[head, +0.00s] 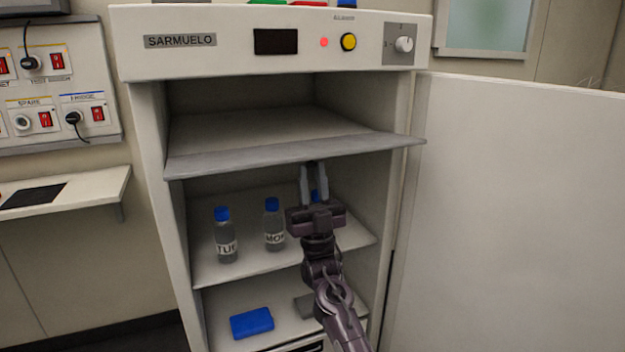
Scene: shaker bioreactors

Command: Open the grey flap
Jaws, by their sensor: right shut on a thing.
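The grey flap (262,156) is a long, thin grey panel across the front of the cabinet, at the edge of the upper compartment. It juts out, and its right end reaches past the cabinet's side wall. The space above it is open to view. My right gripper (314,172) comes up from below, its two fingertips at the flap's lower edge, right of its middle. It is shut on the flap; the exact contact is hard to see. My left gripper is not in view.
The cabinet door (520,200) stands wide open at right. Bottles with blue caps (225,236) (274,224) stand on the middle shelf; another is partly hidden behind my gripper. A blue box (252,322) lies on the lower shelf. A wall ledge (95,188) is at left.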

